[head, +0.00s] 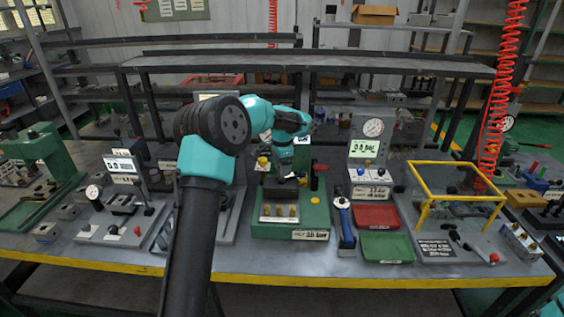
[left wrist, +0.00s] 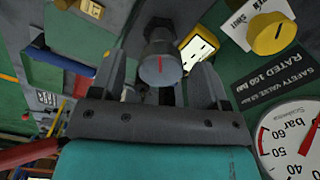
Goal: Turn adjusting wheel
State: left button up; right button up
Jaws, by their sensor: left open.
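In the left wrist view, a grey round wheel (left wrist: 160,69) with a red mark on its face sits between the two fingers of my left gripper (left wrist: 160,82). The fingers are apart, with visible gaps on both sides of it. In the head view my left gripper (head: 285,170) is above the green valve station (head: 262,229), over its dark block (head: 281,193). My arm and gripper hide the wheel there. A yellow knob (left wrist: 272,34) and a pressure gauge (left wrist: 292,142) are to the right in the wrist view. My right gripper is not in view.
A blue-handled tool (head: 344,222), a red tray (head: 377,216) and a green tray (head: 387,247) lie right of the station. Farther right stands a yellow frame (head: 457,172). A gauge stand (head: 366,150) is behind the trays. Other fixtures crowd the bench.

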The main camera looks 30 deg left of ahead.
pick_arm(q)
jog(key=shift+r, duration=0.15)
notch_tip(320, 180, up, 17)
dwell(0.5)
dwell(0.4)
